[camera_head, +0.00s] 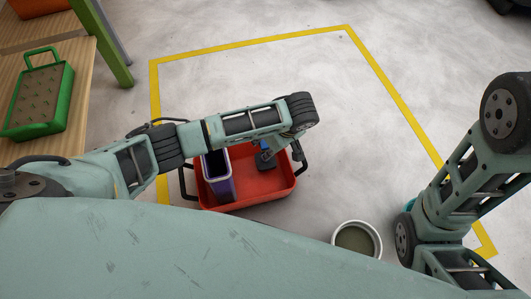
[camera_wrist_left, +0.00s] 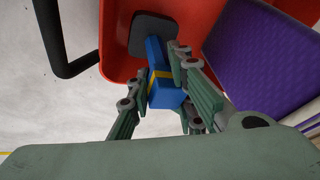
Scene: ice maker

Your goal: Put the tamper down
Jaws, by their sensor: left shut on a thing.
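The tamper (camera_wrist_left: 158,58) has a blue handle with a yellow band and a dark square plate. My left gripper (camera_wrist_left: 163,95) is shut on its handle, with the fingers on either side of the blue part. In the head view the tamper (camera_head: 264,158) is partly hidden below my left arm. Its plate is at the red tray, and I cannot tell whether it touches the tray's floor. The red tray (camera_head: 262,191) stands on the floor and has black handles. My right gripper is out of view.
A purple bin (camera_head: 217,176) stands in the tray's left part, close beside the tamper. A round pale pot (camera_head: 357,239) is on the floor to the right.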

